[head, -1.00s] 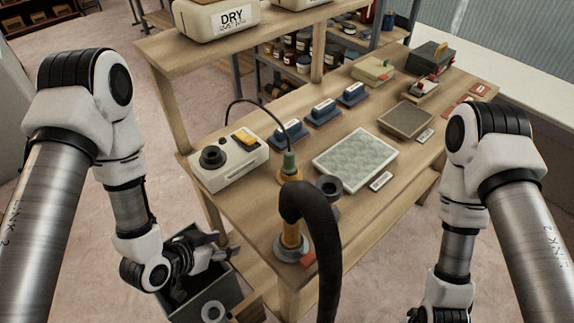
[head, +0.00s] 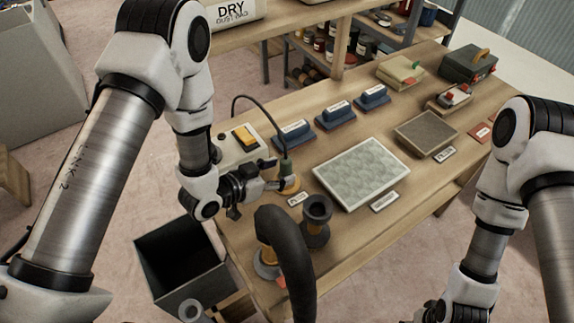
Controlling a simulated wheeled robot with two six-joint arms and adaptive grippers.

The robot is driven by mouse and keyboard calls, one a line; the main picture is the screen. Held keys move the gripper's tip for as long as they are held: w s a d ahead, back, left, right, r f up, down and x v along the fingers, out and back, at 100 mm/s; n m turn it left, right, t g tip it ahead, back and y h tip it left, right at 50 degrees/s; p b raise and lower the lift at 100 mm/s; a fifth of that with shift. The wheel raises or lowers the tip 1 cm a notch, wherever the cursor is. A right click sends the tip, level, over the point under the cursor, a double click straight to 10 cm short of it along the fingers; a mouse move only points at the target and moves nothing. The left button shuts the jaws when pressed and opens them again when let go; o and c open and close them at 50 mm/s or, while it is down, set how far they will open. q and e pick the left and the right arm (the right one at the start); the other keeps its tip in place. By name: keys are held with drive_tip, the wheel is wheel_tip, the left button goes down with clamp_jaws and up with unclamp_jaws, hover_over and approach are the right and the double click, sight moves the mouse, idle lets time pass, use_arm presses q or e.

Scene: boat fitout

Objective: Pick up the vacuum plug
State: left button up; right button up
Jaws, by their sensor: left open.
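The vacuum plug (head: 286,166) is a small grey-green plug with a thin black cable rising from its top. It stands upright on a round orange base (head: 289,186) on the wooden bench. The cable arches left to a pale box with a yellow switch (head: 244,136). My left gripper (head: 277,175) is open, its fingers pointing right, close beside the plug on its left. I cannot tell whether a finger touches the plug. The left wrist and arm hide part of the pale box. The right arm comes down at the right, with its fingers out of view.
A thick black hose (head: 287,240) arches up at the bench's near edge, beside a dark flanged port (head: 317,212). A pale green filter panel (head: 362,172) lies to the right. Blue sanding blocks (head: 335,112) stand behind. An open dark bin (head: 180,262) is below left.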

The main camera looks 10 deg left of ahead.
sight(282, 170)
use_arm(q)
drive_tip(key=x, duration=0.3)
drive_tip(key=shift+w+f, duration=0.1)
drive_tip(key=shift+w, duration=0.1)
drive_tip(key=shift+s+a, duration=0.1)
drive_tip(key=shift+s, duration=0.15)
drive_tip(key=c, duration=0.4)
clamp_jaws()
use_arm(e)
drive_tip(key=shift+w+r, duration=0.1)
drive_tip(key=shift+r, duration=0.3)
use_arm(q)
drive_tip(key=shift+r, duration=0.2)
drive_tip(key=shift+r, duration=0.3)
wheel_tip(282, 170, up, 9)
drive_tip(key=shift+r+b, duration=0.15)
drive_tip(key=shift+b, duration=0.55)
use_arm(e)
drive_tip(key=shift+f, duration=0.8)
